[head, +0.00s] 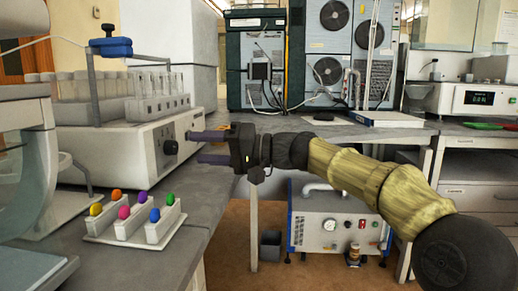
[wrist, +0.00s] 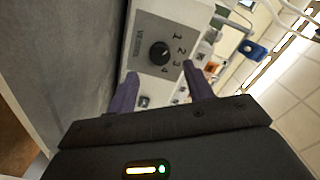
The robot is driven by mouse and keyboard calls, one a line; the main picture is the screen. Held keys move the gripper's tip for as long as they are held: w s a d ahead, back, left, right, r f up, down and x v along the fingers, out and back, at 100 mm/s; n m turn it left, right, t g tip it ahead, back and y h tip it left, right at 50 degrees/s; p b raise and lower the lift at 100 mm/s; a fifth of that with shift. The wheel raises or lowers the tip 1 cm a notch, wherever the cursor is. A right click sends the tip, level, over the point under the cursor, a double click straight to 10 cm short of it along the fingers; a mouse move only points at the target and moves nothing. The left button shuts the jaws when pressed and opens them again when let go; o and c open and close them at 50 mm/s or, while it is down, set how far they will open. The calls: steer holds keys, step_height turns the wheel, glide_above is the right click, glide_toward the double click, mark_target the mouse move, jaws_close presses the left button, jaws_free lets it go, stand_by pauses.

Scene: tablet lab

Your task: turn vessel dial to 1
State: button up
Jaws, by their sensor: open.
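In the head view, the dial (head: 170,147) is on the front of the white dissolution-type machine (head: 120,150) at the left. My gripper (head: 196,147) is level with it, its purple fingers pointing at the panel. In the wrist view, my gripper (wrist: 159,72) is open, with the dial between and beyond the fingertips. The fingers appear apart from the knob.
A white rack (head: 118,238) with several coloured balls stands on the bench in front of the machine. Tubes and a blue clamp (head: 110,46) rise above the machine. A white pump unit (head: 333,228) sits on the floor under my arm.

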steer(key=s+d+p, duration=0.1)
steer(key=d+p, duration=0.1)
steer(key=d, duration=0.9)
steer(key=shift+d, duration=0.4)
steer(key=shift+f, duration=0.1)
